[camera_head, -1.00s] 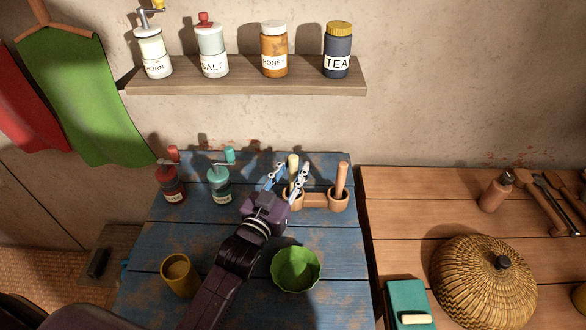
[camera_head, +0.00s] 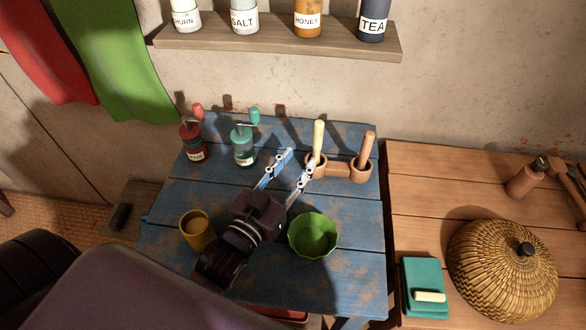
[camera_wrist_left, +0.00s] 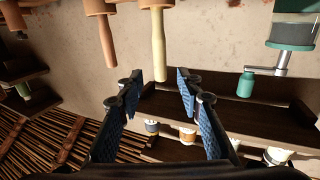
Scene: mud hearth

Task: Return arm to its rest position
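My left gripper (camera_head: 287,175) is above the blue table (camera_head: 230,284), its two fingers spread apart with nothing between them. It points toward the wooden double holder (camera_head: 341,171), which holds a pale-handled pestle (camera_head: 318,139) and a brown-handled one (camera_head: 366,150). In the left wrist view the open fingers (camera_wrist_left: 158,100) show blue inner pads, and the pale handle (camera_wrist_left: 158,45) hangs beyond the fingertips, apart from them. My left arm reaches in from the lower left. My right gripper is in neither view.
A green bowl (camera_head: 313,236) stands right of my wrist and a yellow cup (camera_head: 197,231) left of it. Red (camera_head: 193,141) and teal (camera_head: 243,146) grinders stand at the back left. A woven basket (camera_head: 502,270) and teal book (camera_head: 421,276) are on the right-hand wooden table.

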